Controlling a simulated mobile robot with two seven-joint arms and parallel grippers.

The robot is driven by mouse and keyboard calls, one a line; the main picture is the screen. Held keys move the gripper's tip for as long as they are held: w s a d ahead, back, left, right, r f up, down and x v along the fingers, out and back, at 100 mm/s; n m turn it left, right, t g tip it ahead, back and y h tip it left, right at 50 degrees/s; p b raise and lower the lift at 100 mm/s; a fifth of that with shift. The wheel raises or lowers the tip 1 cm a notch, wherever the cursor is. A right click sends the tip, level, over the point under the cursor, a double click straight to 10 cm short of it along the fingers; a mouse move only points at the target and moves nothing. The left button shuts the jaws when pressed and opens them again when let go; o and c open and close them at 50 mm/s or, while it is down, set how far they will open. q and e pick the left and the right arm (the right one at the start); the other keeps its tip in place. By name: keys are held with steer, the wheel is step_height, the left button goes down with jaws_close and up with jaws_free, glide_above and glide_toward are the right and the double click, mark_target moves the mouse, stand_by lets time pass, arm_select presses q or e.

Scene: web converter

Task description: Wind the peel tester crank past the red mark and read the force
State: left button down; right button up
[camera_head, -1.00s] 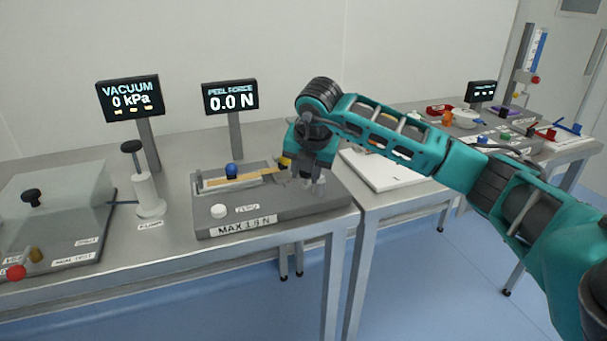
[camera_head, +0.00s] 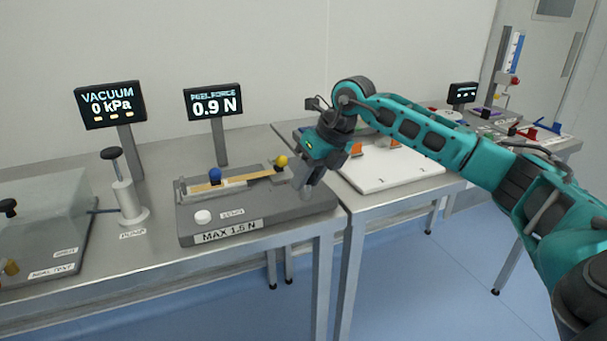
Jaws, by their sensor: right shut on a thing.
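The peel tester (camera_head: 262,221) is a grey block on the near table, with a sign (camera_head: 229,231) reading MAX 1.5 N. A tan strip (camera_head: 235,183) lies along its top, with a blue knob (camera_head: 215,175) on it and a yellow knob (camera_head: 281,161) at its right end. The force display (camera_head: 213,102) reads 0.9 N. My right gripper (camera_head: 303,187) is shut at the tester's right end, where the crank is hidden by the gripper. The red mark cannot be made out. My left gripper is not in view.
Left of the tester stand a hand pump (camera_head: 128,203) and a clear-lidded chamber (camera_head: 42,232). The vacuum display (camera_head: 110,104) reads 0 kPa. A white board (camera_head: 385,172) lies on the second table, under my right arm.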

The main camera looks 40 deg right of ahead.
steer(key=shift+s+d+n, duration=0.1)
steer(key=shift+d+n, duration=0.25)
steer(key=shift+n, duration=0.55)
steer(key=shift+y, duration=0.3)
steer(key=o, duration=1)
steer(key=shift+r, duration=0.1)
steer(key=p+v, duration=0.1)
steer(key=v, duration=1.1)
steer(key=shift+r, duration=0.4)
